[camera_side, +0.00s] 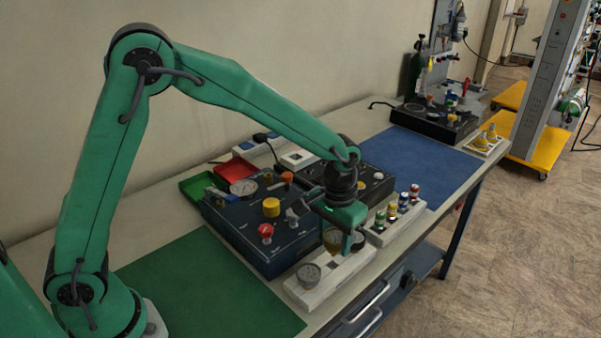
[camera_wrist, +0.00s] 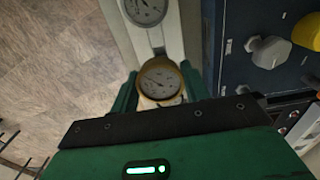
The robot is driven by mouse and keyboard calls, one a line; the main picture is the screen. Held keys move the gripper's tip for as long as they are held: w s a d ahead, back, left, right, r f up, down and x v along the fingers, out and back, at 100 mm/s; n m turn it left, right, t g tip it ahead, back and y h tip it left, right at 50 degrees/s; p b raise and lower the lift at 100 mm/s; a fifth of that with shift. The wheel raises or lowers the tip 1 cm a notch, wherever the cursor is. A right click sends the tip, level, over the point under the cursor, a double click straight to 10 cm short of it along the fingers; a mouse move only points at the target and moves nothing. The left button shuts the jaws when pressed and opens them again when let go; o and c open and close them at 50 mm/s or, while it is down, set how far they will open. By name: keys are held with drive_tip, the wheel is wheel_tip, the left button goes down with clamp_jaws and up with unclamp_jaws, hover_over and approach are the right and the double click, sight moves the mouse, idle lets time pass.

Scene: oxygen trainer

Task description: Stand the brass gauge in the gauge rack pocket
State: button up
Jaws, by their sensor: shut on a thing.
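The brass gauge (camera_wrist: 160,82) has a round white dial and a brass rim. In the wrist view it sits between the two green fingers of my gripper (camera_wrist: 159,92), which is shut on it. In the side view the gauge (camera_side: 332,240) shows under my gripper (camera_side: 345,238), partly hidden by it. The white gauge rack (camera_side: 327,282) lies beneath, along the table's front edge; the rack also shows in the wrist view (camera_wrist: 172,38). I cannot tell whether the gauge's lower end is inside a pocket or just above it. A grey gauge (camera_side: 308,274) stands in the rack's near end.
A dark blue panel box (camera_side: 240,228) with a red knob (camera_side: 265,231) and a yellow knob (camera_side: 271,207) stands close behind the rack. A white rack of coloured bottles (camera_side: 398,222) is to the right. A green mat (camera_side: 205,292) is clear at left.

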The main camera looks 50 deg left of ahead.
sight(333, 256)
drive_tip(key=shift+f, duration=1)
drive_tip(key=shift+f, duration=1.55)
idle(0.6)
drive_tip(key=o, duration=1)
drive_tip(key=shift+r, duration=3.85)
drive_tip(key=shift+r, duration=0.1)
